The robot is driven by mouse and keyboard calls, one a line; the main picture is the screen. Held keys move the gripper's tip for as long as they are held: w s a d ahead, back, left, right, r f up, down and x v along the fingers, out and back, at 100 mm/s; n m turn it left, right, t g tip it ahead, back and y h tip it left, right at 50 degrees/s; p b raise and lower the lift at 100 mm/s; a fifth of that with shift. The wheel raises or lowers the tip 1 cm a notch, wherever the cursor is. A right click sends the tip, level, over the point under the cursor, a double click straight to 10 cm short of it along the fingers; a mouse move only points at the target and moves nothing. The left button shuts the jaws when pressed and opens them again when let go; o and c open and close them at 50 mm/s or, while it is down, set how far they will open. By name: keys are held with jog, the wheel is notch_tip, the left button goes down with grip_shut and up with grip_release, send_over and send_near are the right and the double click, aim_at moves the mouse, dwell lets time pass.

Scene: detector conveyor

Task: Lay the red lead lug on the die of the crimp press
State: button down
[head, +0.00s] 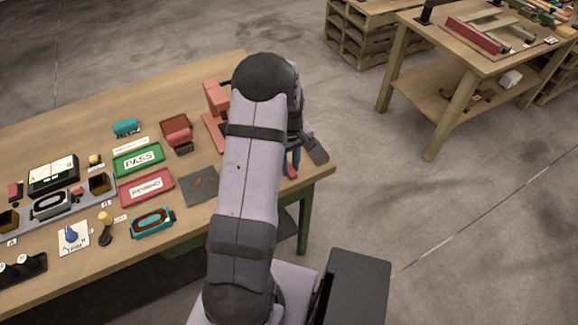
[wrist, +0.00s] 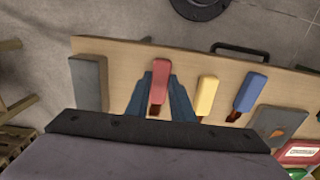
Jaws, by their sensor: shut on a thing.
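The red lead lug (wrist: 161,82) has a red sleeve and a darker end; it sits between the blue fingers of my gripper (wrist: 161,98) in the wrist view. My gripper is shut on it, over the near right part of the bench. In the head view the red lug (head: 291,171) shows just right of my arm, below the gripper (head: 291,160). A red upright machine (head: 214,98), seemingly the crimp press, stands left of my arm, partly hidden by it. I cannot make out its die. The wrist view does not show the press.
A yellow lug (wrist: 206,96) and a blue lug (wrist: 249,92) lie right of my fingers in the wrist view. A grey block (wrist: 89,83) is left. A grey pad (head: 202,186) and trays marked PASS (head: 157,169) and REWIND (head: 161,198) lie left of my arm.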

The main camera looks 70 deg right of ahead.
aim_at(289, 168)
notch_tip(289, 168, up, 10)
jog(key=b, duration=0.3)
dwell(0.6)
jog(key=w+a+f+n, duration=0.1)
jog(key=w+a, duration=0.4)
jog(key=w, duration=0.3)
jog(key=w+a+f+n, duration=0.1)
jog(key=w+a+n, duration=0.1)
jog(key=w+a, duration=0.4)
jog(key=w+a+f+n, duration=0.1)
jog(key=w+a, duration=0.4)
jog(key=w, duration=0.5)
jog(key=shift+w+a, duration=0.2)
jog(key=shift+a, duration=0.1)
jog(key=w+a+n, duration=0.1)
jog(key=w+a, duration=0.1)
jog(key=a, duration=0.2)
jog(key=w+a+f+n, duration=0.1)
jog(key=w+a, duration=0.1)
jog(key=a, duration=0.3)
jog(key=w+a, duration=0.2)
jog(key=a, duration=0.3)
jog(key=shift+f+n, duration=0.2)
jog(key=shift+n, duration=0.2)
jog(key=a+f+n, duration=0.1)
jog(key=a+n, duration=0.1)
jog(key=a, duration=1.2)
jog(key=shift+w+f, duration=0.15)
jog(key=shift+w, duration=0.05)
